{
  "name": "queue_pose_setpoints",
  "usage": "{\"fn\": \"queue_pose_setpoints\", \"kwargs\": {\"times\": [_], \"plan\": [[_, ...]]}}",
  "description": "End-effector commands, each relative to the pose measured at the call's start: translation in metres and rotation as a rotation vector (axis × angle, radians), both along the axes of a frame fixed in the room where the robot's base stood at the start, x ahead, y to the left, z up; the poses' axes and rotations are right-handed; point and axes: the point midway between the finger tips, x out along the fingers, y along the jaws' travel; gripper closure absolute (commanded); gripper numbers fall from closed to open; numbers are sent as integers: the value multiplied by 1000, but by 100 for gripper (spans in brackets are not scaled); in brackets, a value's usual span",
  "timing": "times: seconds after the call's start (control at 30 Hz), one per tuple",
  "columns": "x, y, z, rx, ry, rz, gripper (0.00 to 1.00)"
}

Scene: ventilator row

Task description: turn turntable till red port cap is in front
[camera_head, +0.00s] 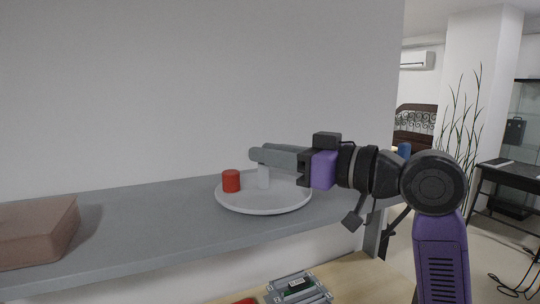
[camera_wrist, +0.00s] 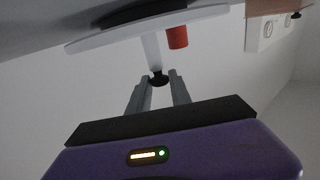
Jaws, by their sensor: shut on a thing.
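The white turntable (camera_head: 290,203) is a round disc on the grey shelf. The red port cap (camera_head: 231,181) is a short red cylinder on the disc's left side in the head view; it also shows in the wrist view (camera_wrist: 177,37). A white post (camera_head: 263,178) stands on the disc to the right of the cap, and in the wrist view (camera_wrist: 151,50) it has a dark tip (camera_wrist: 158,79). My gripper (camera_head: 255,154) reaches in from the right above the disc. In the wrist view its fingers (camera_wrist: 159,80) are shut on the post's dark tip. The red cap is apart from the fingers.
A brown box (camera_head: 38,232) sits at the left end of the grey shelf (camera_head: 150,222). The shelf between box and turntable is clear. A wooden surface (camera_head: 350,282) below holds a grey device (camera_head: 298,288) and a partly visible red thing (camera_head: 244,300).

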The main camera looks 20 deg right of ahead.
Motion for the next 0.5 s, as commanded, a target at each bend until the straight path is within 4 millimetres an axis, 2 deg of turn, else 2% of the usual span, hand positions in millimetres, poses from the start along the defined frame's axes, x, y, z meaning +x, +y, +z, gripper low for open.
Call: {"fn": "queue_pose_setpoints", "kwargs": {"times": [0.23, 0.5], "plan": [[3, -2, -3, 1, 6, 146, 100], [2, -2, -1, 1, 2, 194, 100]]}}
